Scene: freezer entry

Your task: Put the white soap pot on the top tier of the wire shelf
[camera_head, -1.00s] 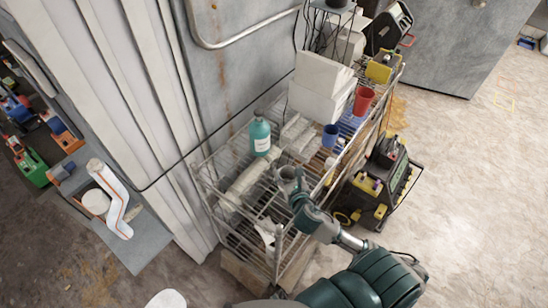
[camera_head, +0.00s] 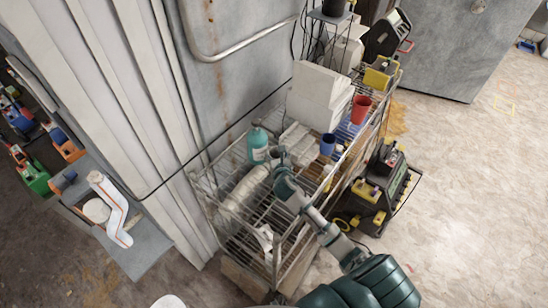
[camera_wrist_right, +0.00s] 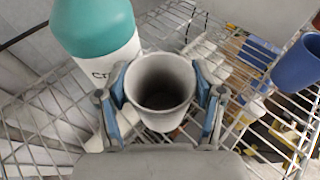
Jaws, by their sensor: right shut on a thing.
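The white soap pot (camera_wrist_right: 160,82) is a greyish-white open cup, seen from above in the right wrist view. My right gripper (camera_wrist_right: 162,98) is shut on it, one finger on each side. In the head view my right gripper (camera_head: 281,168) is over the top tier of the wire shelf (camera_head: 265,212), just beside a teal-capped bottle (camera_head: 257,145), and mostly hides the pot. The pot looks upright and close to the bottle. I cannot tell whether it touches the wires. My left gripper is not in view.
A blue cup (camera_head: 327,144), a red cup (camera_head: 361,109) and white boxes (camera_head: 318,95) stand farther back on the shelf. White rolls (camera_head: 244,188) lie at the left. A dark cart (camera_head: 382,190) stands right of the shelf. Bare wire shows near the front.

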